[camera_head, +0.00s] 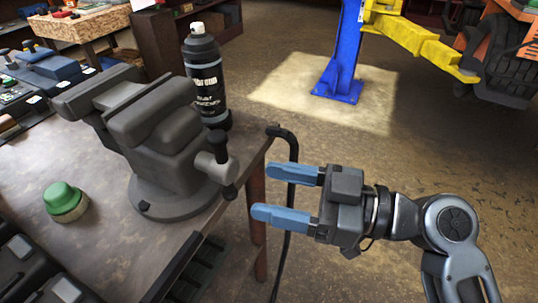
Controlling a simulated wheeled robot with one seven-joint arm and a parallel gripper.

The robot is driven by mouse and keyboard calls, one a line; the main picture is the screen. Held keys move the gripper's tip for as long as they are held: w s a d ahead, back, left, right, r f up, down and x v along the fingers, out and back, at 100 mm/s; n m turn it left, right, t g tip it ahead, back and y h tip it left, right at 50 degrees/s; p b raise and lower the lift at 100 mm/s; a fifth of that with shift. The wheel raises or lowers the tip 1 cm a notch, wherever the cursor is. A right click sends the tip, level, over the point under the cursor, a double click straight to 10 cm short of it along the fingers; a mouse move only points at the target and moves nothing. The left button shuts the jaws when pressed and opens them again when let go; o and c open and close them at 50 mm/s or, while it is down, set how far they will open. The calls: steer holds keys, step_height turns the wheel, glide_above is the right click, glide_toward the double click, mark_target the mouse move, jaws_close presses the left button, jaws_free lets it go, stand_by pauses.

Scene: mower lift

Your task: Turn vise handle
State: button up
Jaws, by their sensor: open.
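A dark grey bench vise (165,135) stands on the workbench (110,240) at the left, on a round base. Its vise handle (220,158) is a short dark bar with knobbed ends, set through the screw head at the vise's right side, near the bench edge. The bar runs close to upright, slightly tilted. My gripper (288,195) is to the right of the handle, past the bench edge. Its two blue fingers point left toward the handle, spread apart, with nothing between them. The gripper and handle are not touching.
A black spray can (205,80) stands behind the vise. A green-topped round object (65,200) sits on the bench at left. A black cable (289,150) hangs at the bench corner behind my fingers. A blue post (343,50) with a yellow arm stands farther back. Floor at right is mostly clear.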

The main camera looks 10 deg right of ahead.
mark_target(232, 180)
steer(key=shift+w+a+r, duration=0.2)
steer(key=shift+w+a, duration=0.15)
steer(key=shift+a, duration=0.1)
steer(key=p+x, duration=0.1)
steer(key=x, duration=0.5)
steer(key=shift+w+a+f+p, duration=0.1)
steer(key=shift+a+p, duration=0.2)
steer(key=shift+p, duration=0.1)
steer(key=shift+c, duration=0.2)
steer(key=c, duration=0.9)
steer(key=shift+c, duration=0.2)
